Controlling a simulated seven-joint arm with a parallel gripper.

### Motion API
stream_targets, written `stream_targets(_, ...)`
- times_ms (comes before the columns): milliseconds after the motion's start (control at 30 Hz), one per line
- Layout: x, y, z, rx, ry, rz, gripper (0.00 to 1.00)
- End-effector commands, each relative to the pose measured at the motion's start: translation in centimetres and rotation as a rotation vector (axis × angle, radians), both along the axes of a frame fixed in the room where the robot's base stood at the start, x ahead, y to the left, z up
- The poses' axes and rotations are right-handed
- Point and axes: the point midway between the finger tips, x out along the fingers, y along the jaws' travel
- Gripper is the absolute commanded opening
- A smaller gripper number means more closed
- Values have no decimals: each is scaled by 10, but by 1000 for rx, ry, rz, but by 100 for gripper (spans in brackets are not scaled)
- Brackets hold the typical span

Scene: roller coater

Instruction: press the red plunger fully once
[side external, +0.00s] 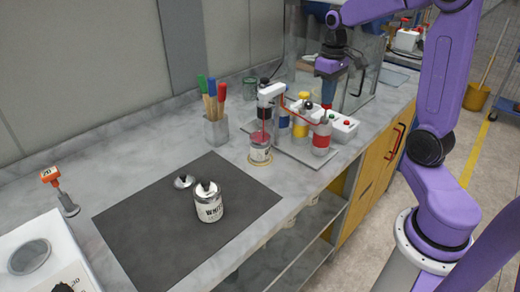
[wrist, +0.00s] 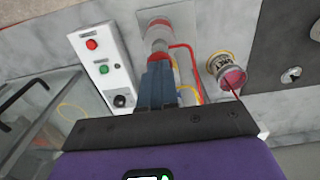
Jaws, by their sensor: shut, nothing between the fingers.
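The red plunger (wrist: 157,57) shows in the wrist view as a red top on a pale and red cylinder, right at my fingertips. My gripper (wrist: 158,66) is shut and empty, its fingers lined up on the plunger. In the side view my gripper (side external: 327,102) points down over the red-banded cylinder (side external: 321,140), and the plunger's top is mostly hidden there. The fingertips look to be on it or very close; I cannot tell which. A thin red stream runs into an open can (side external: 260,155) under the white spout (side external: 271,91).
A brush holder (side external: 216,130) and a "WHITE" can (side external: 208,207) on a dark mat (side external: 125,215) are at left. A clear-panelled machine stands behind.

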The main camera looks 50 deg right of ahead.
Motion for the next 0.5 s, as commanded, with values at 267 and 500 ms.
stream_targets(267, 0, 0, -9, 0, 2, -1, 0)
stream_targets(500, 0, 0, -16, 0, 3, -1, 0)
